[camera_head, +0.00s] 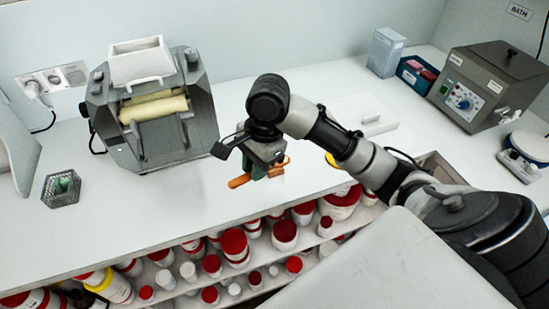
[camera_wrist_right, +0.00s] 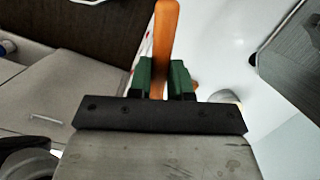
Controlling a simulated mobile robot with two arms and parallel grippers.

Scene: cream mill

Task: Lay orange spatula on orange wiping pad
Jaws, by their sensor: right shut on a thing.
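My right gripper (camera_head: 262,168) is above the white worktop near its front edge, in the middle of the head view. Its green fingers are shut on the orange spatula (camera_head: 239,181). In the right wrist view, the spatula (camera_wrist_right: 165,40) stands out from between the fingers of the right gripper (camera_wrist_right: 162,78). The head view shows orange on both sides of the fingers; the middle is hidden by the gripper. I cannot make out an orange wiping pad. A small yellow patch (camera_head: 331,160) shows beside my right arm, mostly hidden. My left gripper is not in view.
A roller mill (camera_head: 200,100) stands at the back left, with a small mesh basket (camera_head: 52,191) beside it. A water bath (camera_head: 485,85) and a blue bin (camera_head: 412,77) are at the back right. Red-lidded jars (camera_head: 234,243) fill the shelf below. The worktop's left front is clear.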

